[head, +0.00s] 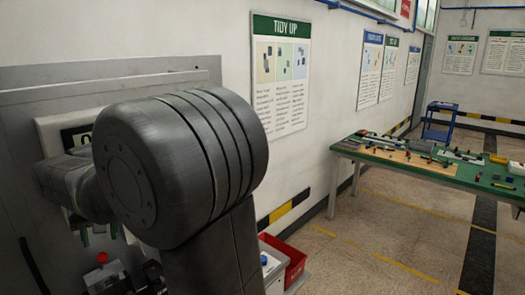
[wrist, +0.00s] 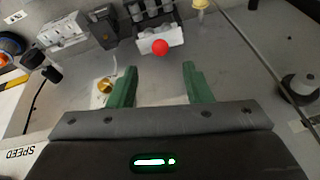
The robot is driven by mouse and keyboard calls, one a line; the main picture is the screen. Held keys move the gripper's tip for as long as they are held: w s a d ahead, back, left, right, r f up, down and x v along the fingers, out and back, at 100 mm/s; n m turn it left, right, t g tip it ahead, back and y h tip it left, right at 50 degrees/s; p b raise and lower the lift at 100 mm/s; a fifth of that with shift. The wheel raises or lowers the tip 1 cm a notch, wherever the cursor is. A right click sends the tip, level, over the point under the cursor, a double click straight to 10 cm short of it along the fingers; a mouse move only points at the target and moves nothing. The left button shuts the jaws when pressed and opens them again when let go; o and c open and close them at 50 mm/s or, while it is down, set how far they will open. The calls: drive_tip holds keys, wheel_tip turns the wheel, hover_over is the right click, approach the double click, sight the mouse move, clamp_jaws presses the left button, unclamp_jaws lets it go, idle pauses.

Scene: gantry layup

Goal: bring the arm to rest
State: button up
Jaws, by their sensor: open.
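My gripper (wrist: 157,88) shows in the wrist view with its two green fingers apart and nothing between them. It hangs over a grey panel surface (wrist: 235,60) with fittings on it. A red ball-shaped knob (wrist: 160,47) stands just beyond the fingertips, apart from them. In the head view my dark arm fills the left and middle and hides most of the gripper; only the green finger parts (head: 100,236) show below the arm.
The red knob also shows in the head view (head: 102,257). A brass round fitting (wrist: 105,86) lies beside the left finger. A red bin (head: 290,262) stands on the floor right of my arm. A green table (head: 470,178) with many small parts is farther right. Floor between is clear.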

sight(102, 255)
drive_tip(key=p+x, duration=0.1)
drive_tip(key=x, duration=0.9)
drive_tip(key=shift+r, duration=0.1)
